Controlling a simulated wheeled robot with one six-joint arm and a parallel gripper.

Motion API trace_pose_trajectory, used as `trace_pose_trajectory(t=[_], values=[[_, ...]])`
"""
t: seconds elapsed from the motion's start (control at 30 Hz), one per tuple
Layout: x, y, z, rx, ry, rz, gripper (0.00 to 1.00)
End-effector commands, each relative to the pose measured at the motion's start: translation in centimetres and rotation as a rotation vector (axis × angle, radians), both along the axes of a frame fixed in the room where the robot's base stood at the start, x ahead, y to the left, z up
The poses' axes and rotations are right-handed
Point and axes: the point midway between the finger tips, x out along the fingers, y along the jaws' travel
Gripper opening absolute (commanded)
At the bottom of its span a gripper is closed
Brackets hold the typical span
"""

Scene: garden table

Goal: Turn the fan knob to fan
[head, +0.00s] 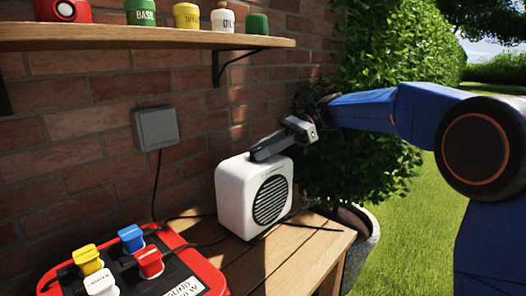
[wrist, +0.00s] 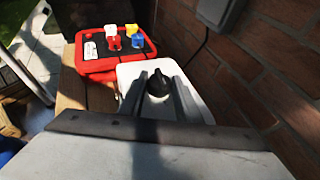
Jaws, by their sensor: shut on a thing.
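The white fan (head: 232,190) with a round black grille stands on the wooden table by the brick wall. My gripper (head: 262,150) reaches down to the fan's top from the right. In the wrist view the black fan knob (wrist: 159,84) sits on the fan's white top (wrist: 130,72), between the two grey fingers of my gripper (wrist: 159,90). The fingers are shut on the knob. The knob's narrow end points away from the wrist camera. I cannot read any setting marks around it. In the head view my gripper hides the knob.
A red power box (head: 205,272) with several coloured plugs stands left of the fan; a cable runs near it. A grey wall socket box (head: 155,128) is on the bricks. A shelf (head: 120,43) with tins hangs above. A hedge and a plant pot (head: 360,235) are at right.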

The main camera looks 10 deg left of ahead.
Motion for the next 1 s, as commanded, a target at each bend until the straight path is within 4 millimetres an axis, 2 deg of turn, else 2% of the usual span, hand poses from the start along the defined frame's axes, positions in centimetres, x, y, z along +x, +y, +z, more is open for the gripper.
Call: trace_pose_trajectory(t=[0.6,0.63,0.7,1.0], values=[[0.11,0.08,-0.01,0.000,-0.001,0.053,0.08],[0.11,0.08,-0.01,0.000,-0.001,0.053,0.33],[0.10,0.07,-0.01,0.000,-0.001,0.053,0.48],[0.13,0.02,0.01,0.001,-0.001,0.052,0.48]])
